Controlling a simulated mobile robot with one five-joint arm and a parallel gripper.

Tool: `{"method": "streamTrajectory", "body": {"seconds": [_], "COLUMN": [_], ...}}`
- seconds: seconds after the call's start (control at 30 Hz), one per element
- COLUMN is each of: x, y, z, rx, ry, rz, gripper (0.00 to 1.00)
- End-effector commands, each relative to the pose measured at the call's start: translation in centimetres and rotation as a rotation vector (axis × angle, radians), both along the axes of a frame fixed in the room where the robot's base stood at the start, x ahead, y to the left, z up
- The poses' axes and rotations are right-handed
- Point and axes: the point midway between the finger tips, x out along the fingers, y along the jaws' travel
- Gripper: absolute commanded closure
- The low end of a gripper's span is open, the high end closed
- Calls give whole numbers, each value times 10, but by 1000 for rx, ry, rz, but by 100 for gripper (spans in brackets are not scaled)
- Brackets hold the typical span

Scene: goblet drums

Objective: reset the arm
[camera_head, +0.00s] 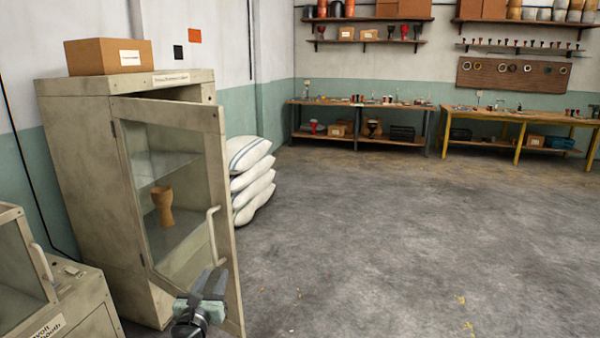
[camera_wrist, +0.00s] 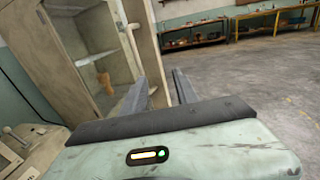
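My gripper (camera_head: 211,281) is low in the head view, in front of the lower part of a cabinet door (camera_head: 228,260), below its handle (camera_head: 213,235). In the wrist view my gripper (camera_wrist: 162,85) shows two dark fingers apart with nothing held between them. The door's edge post (camera_wrist: 150,50) shows beyond and between the fingers; I cannot tell whether they touch it. The cabinet (camera_head: 85,170) is beige, and its glazed door stands ajar. A tan goblet-shaped drum (camera_head: 163,205) shows through the glass on a shelf, upright.
A low beige unit (camera_head: 90,300) with a glass lid stands at the lower left. White sacks (camera_head: 250,185) are stacked behind the door. A cardboard box (camera_head: 103,56) sits on the cabinet. Workbenches (camera_head: 365,105) line the far wall. The grey floor (camera_head: 400,230) to the right is open.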

Motion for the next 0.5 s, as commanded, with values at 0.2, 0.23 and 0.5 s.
{"method": "streamTrajectory", "body": {"seconds": [0.2,0.23,0.5], "x": [35,41,100], "y": [-59,-70,-194], "z": [0,1,25], "rx": [0,-2,-132], "ry": [0,-2,-86], "rz": [-97,-114,-234], "gripper": [64,64,64]}}
